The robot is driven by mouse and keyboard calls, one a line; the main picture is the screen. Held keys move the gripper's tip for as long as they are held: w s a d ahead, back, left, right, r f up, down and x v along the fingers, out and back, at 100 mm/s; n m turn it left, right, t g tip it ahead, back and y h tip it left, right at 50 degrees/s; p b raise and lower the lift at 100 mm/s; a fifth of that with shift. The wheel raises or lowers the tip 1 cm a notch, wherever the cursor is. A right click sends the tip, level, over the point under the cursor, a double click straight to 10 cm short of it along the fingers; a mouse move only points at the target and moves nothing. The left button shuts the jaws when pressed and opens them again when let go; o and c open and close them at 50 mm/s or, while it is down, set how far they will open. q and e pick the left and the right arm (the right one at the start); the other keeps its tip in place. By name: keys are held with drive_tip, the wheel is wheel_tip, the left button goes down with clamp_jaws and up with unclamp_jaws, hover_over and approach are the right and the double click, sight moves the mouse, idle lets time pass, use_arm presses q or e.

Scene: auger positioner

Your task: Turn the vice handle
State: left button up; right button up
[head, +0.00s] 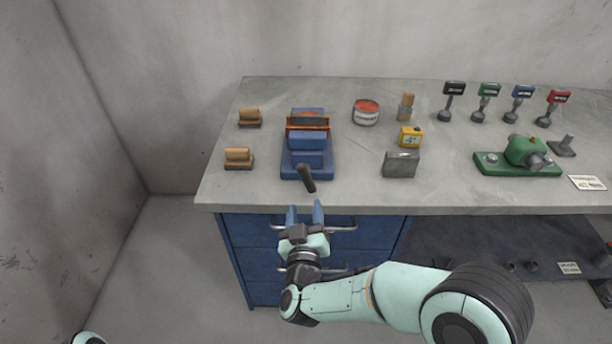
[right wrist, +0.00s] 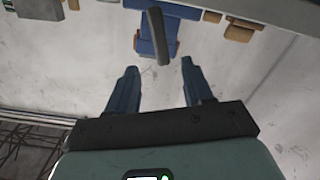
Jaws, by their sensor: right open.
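The blue vice (head: 307,160) stands on the bench top, left of the middle, with an orange-brown piece (head: 308,124) across its jaws. Its dark handle (head: 306,178) points toward the bench's front edge. My right gripper (head: 305,211) is open and empty in front of that edge, just short of the handle. In the right wrist view the handle (right wrist: 158,36) lies beyond the gap between the two blue fingers (right wrist: 156,78), apart from both, and the vice (right wrist: 147,48) shows behind it. For my left arm, only a small pale part shows at the bottom left of the head view; its gripper is out of view.
Wooden blocks (head: 238,158) sit left of the vice. A grey metal block (head: 401,164), a yellow box (head: 410,136) and a red-topped tin (head: 366,112) stand to its right. A green device (head: 527,153) is farther right. Drawer handles (head: 340,223) stick out below the bench edge near my right gripper.

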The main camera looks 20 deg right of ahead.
sight(306, 180)
drive_tip(key=x, duration=1.3)
clamp_jaws()
